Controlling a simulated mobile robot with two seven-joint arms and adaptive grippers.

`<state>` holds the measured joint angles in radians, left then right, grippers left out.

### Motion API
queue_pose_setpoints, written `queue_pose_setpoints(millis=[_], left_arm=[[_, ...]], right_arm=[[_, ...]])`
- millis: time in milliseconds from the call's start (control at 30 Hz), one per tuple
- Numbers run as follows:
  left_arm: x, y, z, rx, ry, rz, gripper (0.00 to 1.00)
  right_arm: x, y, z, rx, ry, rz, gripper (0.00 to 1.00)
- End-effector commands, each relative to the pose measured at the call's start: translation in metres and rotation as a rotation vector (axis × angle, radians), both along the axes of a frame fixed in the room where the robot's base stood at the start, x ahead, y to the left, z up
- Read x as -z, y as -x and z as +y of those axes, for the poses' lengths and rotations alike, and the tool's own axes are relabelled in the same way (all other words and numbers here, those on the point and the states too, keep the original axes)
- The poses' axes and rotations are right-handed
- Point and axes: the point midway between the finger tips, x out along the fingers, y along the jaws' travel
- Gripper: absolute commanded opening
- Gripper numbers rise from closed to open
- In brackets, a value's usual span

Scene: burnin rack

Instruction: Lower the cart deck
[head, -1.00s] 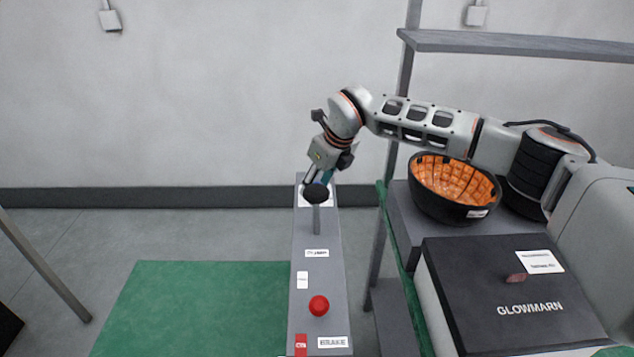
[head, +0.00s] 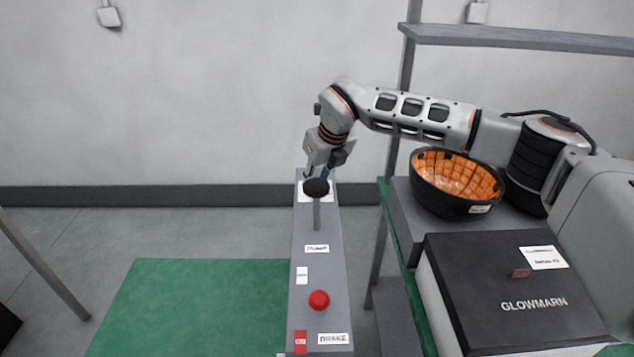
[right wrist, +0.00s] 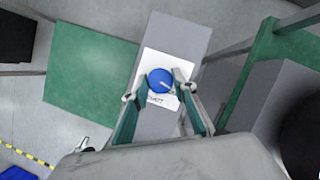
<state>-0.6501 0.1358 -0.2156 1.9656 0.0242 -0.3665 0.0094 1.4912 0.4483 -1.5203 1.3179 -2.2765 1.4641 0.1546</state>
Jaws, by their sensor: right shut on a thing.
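A narrow grey panel (head: 318,268) carries a lever with a black knob (head: 316,188), a red button (head: 319,300) and several labels. A blue round knob (right wrist: 159,81) sits on a white plate (right wrist: 152,66) in the right wrist view, at the panel's far end. My right gripper (head: 322,174) is at that far end, just behind the black knob. The right wrist view shows its two fingers (right wrist: 158,84) closed on opposite sides of the blue knob. The black knob hides much of this contact in the head view. My left gripper is out of view.
Right of the panel, a green-edged rack (head: 398,232) holds a black bowl (head: 440,204) with an orange inside and a black-topped box marked GLOWMARN (head: 480,270). A grey shelf (head: 530,45) is above. A green floor mat (head: 195,305) lies left of the panel.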

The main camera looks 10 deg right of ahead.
Motion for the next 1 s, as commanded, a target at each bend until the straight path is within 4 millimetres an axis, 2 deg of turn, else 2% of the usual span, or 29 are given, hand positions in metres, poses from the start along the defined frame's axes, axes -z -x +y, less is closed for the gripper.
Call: queue_pose_setpoints(millis=[100,500,1000], left_arm=[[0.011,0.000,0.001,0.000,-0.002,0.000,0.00],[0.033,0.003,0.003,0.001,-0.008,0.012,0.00],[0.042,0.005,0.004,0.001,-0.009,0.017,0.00]], right_arm=[[0.002,0.000,0.001,0.105,0.001,-0.003,0.06],[0.001,-0.001,0.004,0.485,0.001,-0.003,0.06],[-0.001,-0.002,0.006,0.958,0.001,-0.004,0.06]])
